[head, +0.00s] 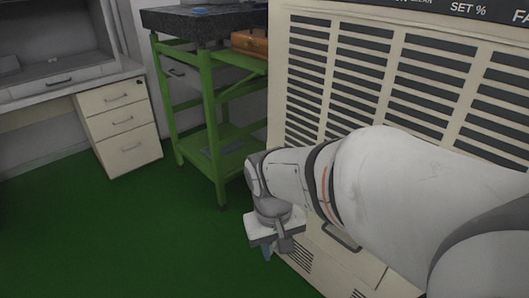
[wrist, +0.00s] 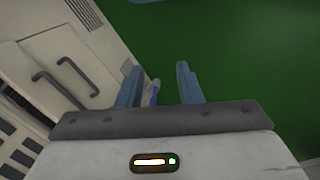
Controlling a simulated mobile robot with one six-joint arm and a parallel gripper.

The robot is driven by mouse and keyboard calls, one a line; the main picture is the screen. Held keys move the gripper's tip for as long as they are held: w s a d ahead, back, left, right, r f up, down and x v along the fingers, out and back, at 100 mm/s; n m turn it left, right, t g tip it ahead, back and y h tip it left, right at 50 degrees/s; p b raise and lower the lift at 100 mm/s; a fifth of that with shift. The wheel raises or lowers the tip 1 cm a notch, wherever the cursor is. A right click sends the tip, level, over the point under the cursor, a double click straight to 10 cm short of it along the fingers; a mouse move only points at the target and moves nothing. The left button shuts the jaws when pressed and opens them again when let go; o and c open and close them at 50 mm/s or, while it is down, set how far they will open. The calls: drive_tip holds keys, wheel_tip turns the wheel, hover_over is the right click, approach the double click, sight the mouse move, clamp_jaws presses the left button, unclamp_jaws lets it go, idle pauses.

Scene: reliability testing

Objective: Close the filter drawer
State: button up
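The filter drawer appears to be the beige panel (head: 333,257) low on the front of the large beige machine. A dark bar handle (head: 343,237) shows on it, partly behind my arm. In the wrist view, the beige panel (wrist: 75,52) is at the upper left with dark handle-like bars (wrist: 52,88). How far the drawer stands out is unclear. My gripper (head: 268,253) is low, left of the handle in the head view. In the wrist view my gripper (wrist: 160,82) has its two blue fingers apart over green floor, right of the panel. No handle is between them.
The slatted beige machine (head: 400,75) fills the right side. A green-framed cart (head: 212,125) with a dark top stands behind my gripper. A beige drawer cabinet (head: 120,125) is at the far left. The green floor (head: 110,235) is clear at the left.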

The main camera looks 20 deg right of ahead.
drive_tip(key=w+d+f+m+g+h+b, duration=0.1)
drive_tip(key=w+d+f+m+g+h, duration=0.25)
drive_tip(key=w+d+f+h, duration=0.35)
drive_tip(key=w+d+f+m+g+h+b, duration=0.1)
drive_tip(key=w+d+f+m+g+h, duration=0.2)
drive_tip(key=d+h, duration=0.65)
drive_tip(key=shift+n+g+h, duration=0.25)
drive_tip(key=shift+n+g, duration=0.2)
drive_tip(key=shift+n, duration=0.1)
drive_tip(key=x, duration=0.2)
drive_tip(key=b+x, duration=0.1)
drive_tip(key=x, duration=0.1)
drive_tip(key=f+x, duration=0.1)
drive_tip(key=x, duration=0.1)
drive_tip(key=shift+s+d, duration=0.1)
drive_tip(key=shift+s, duration=0.4)
drive_tip(key=shift+c, duration=0.5)
clamp_jaws()
